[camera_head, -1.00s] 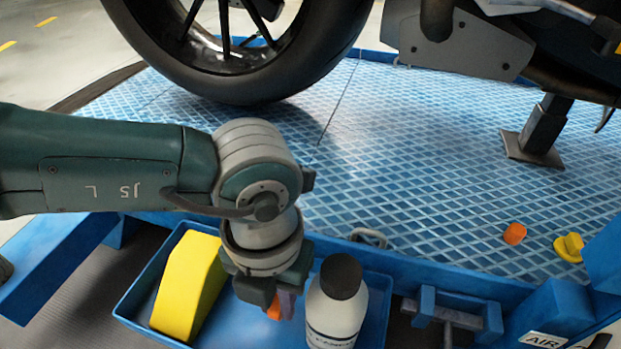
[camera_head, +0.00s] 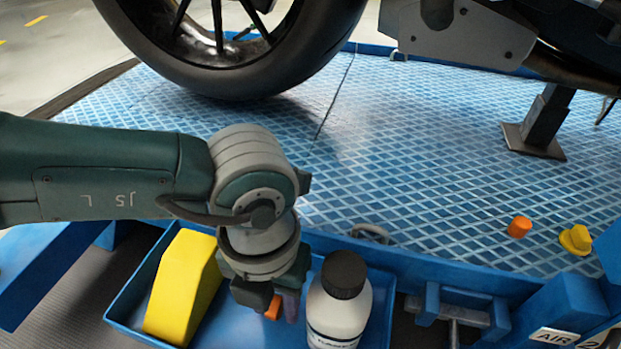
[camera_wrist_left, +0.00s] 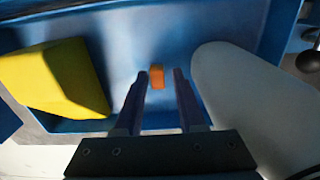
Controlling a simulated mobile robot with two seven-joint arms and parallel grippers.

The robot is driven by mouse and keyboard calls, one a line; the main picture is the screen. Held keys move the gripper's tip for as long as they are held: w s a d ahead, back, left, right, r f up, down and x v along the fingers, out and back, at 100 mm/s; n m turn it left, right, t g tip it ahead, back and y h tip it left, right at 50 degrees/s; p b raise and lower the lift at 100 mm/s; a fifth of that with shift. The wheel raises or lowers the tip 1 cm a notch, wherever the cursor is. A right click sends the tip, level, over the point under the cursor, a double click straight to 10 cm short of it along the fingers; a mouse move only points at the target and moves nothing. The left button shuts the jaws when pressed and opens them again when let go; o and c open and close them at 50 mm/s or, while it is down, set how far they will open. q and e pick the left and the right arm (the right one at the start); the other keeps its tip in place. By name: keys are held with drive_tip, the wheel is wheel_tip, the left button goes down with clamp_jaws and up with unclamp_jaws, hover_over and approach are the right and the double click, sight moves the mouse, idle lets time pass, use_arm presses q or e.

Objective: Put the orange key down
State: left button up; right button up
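The orange key (camera_wrist_left: 156,76) shows as a small orange block between the fingertips of my left gripper (camera_wrist_left: 161,78) in the left wrist view. A gap shows between it and each finger, so the gripper is open around it. It is over or on the floor of the blue tray; I cannot tell whether it touches the floor. In the head view a bit of the orange key (camera_head: 273,308) shows beside the fingers of my left gripper (camera_head: 277,303), which point down into the blue tray (camera_head: 124,308). My right gripper is not in view.
A yellow wedge (camera_head: 183,288) stands left of the gripper and a white bottle with a dark cap (camera_head: 338,307) close on its right, both in the tray.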

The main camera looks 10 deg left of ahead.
sight(275, 306)
use_arm(q)
drive_tip(key=shift+o, duration=0.6)
drive_tip(key=shift+r, duration=0.1)
wheel_tip(275, 306, up, 13)
drive_tip(key=p, duration=1)
drive_tip(key=shift+p, duration=0.4)
